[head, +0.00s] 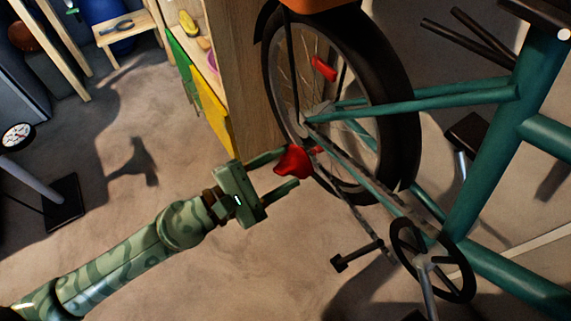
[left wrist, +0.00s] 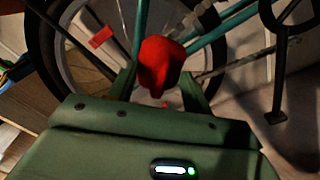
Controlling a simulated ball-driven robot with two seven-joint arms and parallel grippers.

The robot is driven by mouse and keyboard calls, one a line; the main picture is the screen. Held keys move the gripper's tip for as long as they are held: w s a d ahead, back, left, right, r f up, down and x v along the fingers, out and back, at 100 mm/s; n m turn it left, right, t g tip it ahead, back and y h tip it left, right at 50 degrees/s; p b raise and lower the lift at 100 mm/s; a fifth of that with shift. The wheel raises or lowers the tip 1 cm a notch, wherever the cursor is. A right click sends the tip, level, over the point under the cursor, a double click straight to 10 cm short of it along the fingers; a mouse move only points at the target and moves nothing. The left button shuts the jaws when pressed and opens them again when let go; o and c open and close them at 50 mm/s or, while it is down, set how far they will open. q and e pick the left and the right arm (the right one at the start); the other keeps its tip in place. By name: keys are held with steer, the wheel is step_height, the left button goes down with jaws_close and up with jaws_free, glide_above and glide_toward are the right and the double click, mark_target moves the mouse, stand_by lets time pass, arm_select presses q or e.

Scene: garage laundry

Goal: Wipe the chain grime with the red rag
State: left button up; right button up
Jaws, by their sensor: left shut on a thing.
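My left gripper (head: 284,170) is shut on the red rag (head: 294,163), which is bunched between its fingers. The rag also shows in the left wrist view (left wrist: 160,62) between the two green fingers. In the head view the rag is at the rear wheel's hub area, beside the bicycle chain (head: 358,178). I cannot tell whether the rag touches the chain. A small red patch shows just right of the rag at the hub. No grime can be made out clearly on the chain. My right gripper is not in view.
The teal bicycle (head: 425,102) fills the right side, with its rear wheel (head: 402,130), crank ring (head: 432,258) and pedal (head: 350,256). A wooden cabinet (head: 240,75) stands behind the wheel. A wooden stool (head: 125,27) is at the back left. The floor left of the bicycle is mostly clear.

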arm_select(q)
steer(key=shift+s+a+f+b, duration=0.2)
steer(key=shift+s+a+b, duration=0.2)
steer(key=shift+a, duration=0.2)
steer(key=shift+s+a, duration=0.45)
steer(key=shift+a, duration=0.1)
steer(key=shift+a+r, duration=0.1)
steer(key=shift+r, duration=0.1)
